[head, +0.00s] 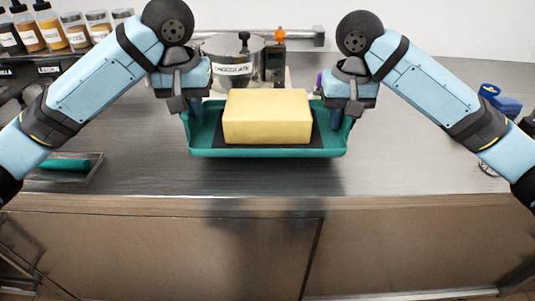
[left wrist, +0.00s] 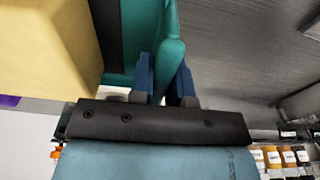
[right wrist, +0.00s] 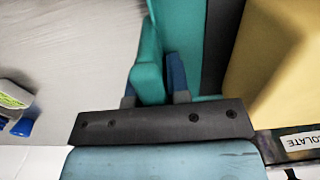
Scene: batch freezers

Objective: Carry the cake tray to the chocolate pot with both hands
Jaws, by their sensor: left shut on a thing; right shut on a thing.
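The teal cake tray (head: 268,153) carries a pale yellow block of cake (head: 268,115) on a dark mat. Its shadow falls on the counter in front of it, so it appears to be held above the surface. My left gripper (head: 196,108) is shut on the tray's left wall, which also shows between the fingers in the left wrist view (left wrist: 168,45). My right gripper (head: 337,110) is shut on the right wall, seen also in the right wrist view (right wrist: 150,65). The chocolate pot (head: 232,69), steel with a lid and label, stands behind the tray, its lower part hidden.
The steel counter (head: 400,150) is clear in front of and right of the tray. A small grey tray with a teal item (head: 65,165) lies at left. Labelled bottles (head: 75,33) stand at back left. A blue object (head: 500,100) lies at far right.

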